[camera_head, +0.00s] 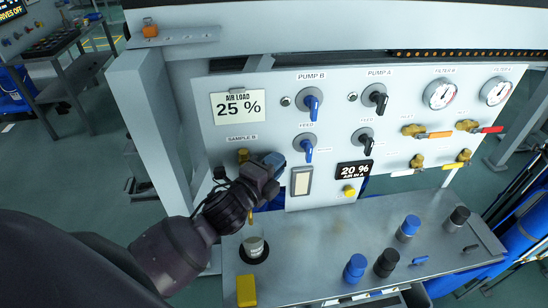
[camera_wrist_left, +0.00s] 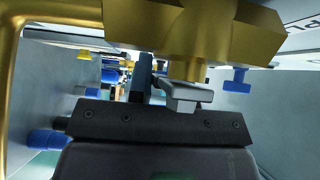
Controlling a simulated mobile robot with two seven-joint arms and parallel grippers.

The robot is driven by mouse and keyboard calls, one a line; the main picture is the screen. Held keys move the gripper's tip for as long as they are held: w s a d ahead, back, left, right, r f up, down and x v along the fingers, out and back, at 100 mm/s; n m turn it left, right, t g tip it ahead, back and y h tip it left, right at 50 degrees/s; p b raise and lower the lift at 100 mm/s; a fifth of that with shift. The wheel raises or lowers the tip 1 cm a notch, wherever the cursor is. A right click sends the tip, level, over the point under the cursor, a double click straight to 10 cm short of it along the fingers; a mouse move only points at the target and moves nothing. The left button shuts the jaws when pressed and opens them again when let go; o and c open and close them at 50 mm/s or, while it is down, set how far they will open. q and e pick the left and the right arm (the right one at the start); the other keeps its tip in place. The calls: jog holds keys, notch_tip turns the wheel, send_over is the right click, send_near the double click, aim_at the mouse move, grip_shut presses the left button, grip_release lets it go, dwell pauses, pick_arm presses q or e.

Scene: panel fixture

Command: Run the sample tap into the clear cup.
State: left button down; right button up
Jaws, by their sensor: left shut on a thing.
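The sample tap (camera_head: 243,155) is brass and sits under the SAMPLE B label at the left of the panel. My left gripper (camera_head: 268,168) is at the tap and covers much of it. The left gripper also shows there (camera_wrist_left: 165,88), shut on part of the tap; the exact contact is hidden. The clear cup (camera_head: 254,244) stands upright on a dark round spot on the shelf, below the tap. No water is visible. My right gripper is out of view.
The grey shelf (camera_head: 330,255) carries a yellow block (camera_head: 246,291) beside the cup and several blue and black knobs at the right. The panel above has blue and black pump and feed knobs, gauges (camera_head: 441,94) and brass valves. The shelf's middle is clear.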

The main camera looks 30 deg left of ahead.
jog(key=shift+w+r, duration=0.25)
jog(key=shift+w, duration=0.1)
pick_arm(q)
jog(key=c, duration=1)
grip_release()
jog(key=shift+f, duration=0.1)
jog(key=shift+c, duration=0.2)
jog(key=s+a+b, duration=0.1)
jog(key=s, duration=0.9)
jog(key=shift+s+a, duration=0.25)
jog(key=shift+s, duration=0.1)
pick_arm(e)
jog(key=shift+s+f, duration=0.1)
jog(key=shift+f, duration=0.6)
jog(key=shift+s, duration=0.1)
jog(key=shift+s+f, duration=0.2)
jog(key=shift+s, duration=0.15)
